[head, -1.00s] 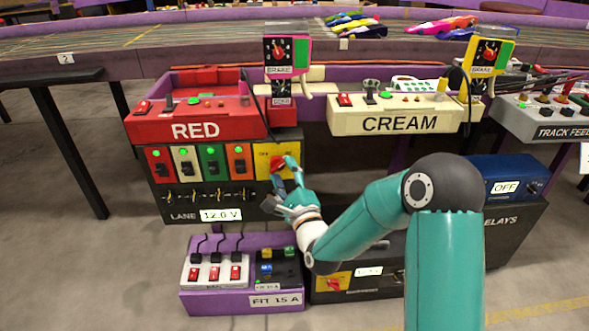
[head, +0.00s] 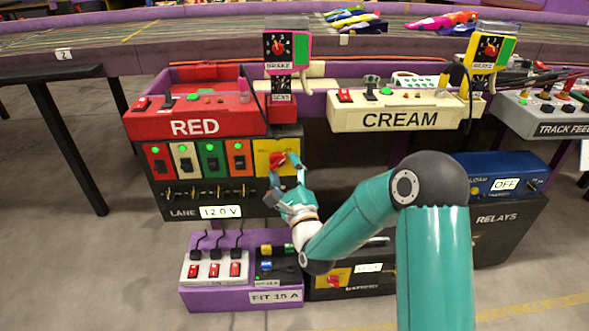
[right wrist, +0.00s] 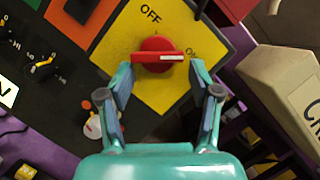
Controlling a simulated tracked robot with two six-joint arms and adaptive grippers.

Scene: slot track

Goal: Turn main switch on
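The main switch is a red rotary knob (head: 278,159) on a yellow plate (head: 263,146) at the right end of the lane panel. In the right wrist view the knob (right wrist: 155,47) has its white-marked handle pointing right, just below the ON label (right wrist: 192,52); OFF (right wrist: 151,14) is at the top. My right gripper (head: 284,178) is at the plate. In the right wrist view its two fingers (right wrist: 161,75) are apart, one on each side of the knob's lower part; I cannot tell if they touch it. My left gripper is not in view.
The red console (head: 185,105) is above the lane panel and the cream console (head: 390,112) is to the right. A purple tray with rocker switches (head: 215,300) and a lower black box with another red knob (head: 333,281) lie below. A blue unit (head: 500,168) is at right.

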